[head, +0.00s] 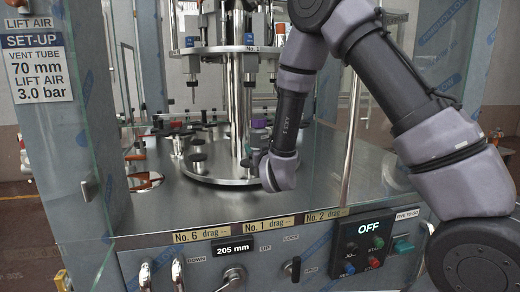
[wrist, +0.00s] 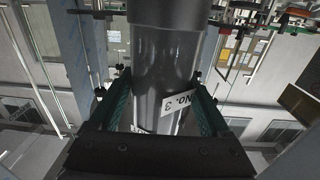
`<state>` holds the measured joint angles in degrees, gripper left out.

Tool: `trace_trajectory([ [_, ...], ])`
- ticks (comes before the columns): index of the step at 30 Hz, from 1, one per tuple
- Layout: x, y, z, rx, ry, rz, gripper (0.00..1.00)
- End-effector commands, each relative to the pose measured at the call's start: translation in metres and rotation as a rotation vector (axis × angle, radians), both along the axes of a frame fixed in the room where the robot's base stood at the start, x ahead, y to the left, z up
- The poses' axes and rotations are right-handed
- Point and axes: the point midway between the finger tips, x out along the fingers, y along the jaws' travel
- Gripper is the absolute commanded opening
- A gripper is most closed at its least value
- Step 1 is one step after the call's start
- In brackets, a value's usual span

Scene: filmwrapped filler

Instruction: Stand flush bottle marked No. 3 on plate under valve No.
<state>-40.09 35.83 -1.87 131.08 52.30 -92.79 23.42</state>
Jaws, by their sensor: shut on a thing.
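In the wrist view my gripper (wrist: 160,84) is shut on a dark, glossy bottle (wrist: 168,55). Its white tag reads NO. 3, and the fingers press on both sides. In the head view my arm reaches down in front of the filler's round steel turntable (head: 215,177); the wrist hides the fingers and most or all of the bottle. Several small dark plates (head: 197,158) stand around the turntable. Filling valves (head: 191,72) hang above it, one tagged No. 1 (head: 249,39). I cannot read a No. 3 valve tag.
Clear guard panels (head: 95,130) and upright posts (head: 346,130) frame the opening. Tags along the front edge read No. 6 drag (head: 201,235), No. 1 drag and No. 2 drag. The display (head: 369,230) reads OFF.

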Motion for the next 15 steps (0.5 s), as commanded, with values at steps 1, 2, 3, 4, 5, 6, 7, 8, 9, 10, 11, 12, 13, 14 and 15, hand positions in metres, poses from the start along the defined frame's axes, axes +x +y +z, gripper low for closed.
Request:
trace_trajectory([
  [1,0.004,0.001,0.001,0.000,-0.003,0.000,0.00],
  [2,0.006,0.001,0.001,0.000,-0.004,0.000,0.00],
  [3,0.008,0.002,0.001,0.000,-0.004,-0.001,0.00],
  [4,0.010,0.002,0.001,0.000,-0.004,-0.001,0.00],
  [5,0.012,0.003,0.001,0.001,-0.003,-0.001,0.00],
  [6,0.015,0.003,0.001,0.001,-0.003,-0.001,0.00],
  [7,0.016,0.004,0.001,0.001,-0.003,-0.001,0.00],
  [8,0.018,0.005,0.001,0.001,-0.004,-0.001,0.00],
  [9,0.021,0.006,0.001,0.001,-0.005,0.000,0.00],
  [10,0.023,0.006,0.001,0.001,-0.004,-0.001,0.00],
  [11,0.025,0.006,0.001,0.001,-0.004,-0.001,0.00],
  [12,0.027,0.007,0.001,0.001,-0.003,-0.001,0.00],
  [13,0.029,0.008,0.001,0.000,-0.003,-0.001,0.00],
  [14,0.031,0.008,0.001,0.000,-0.004,-0.001,0.00],
  [15,0.033,0.009,0.001,0.000,-0.004,-0.001,0.00],
])
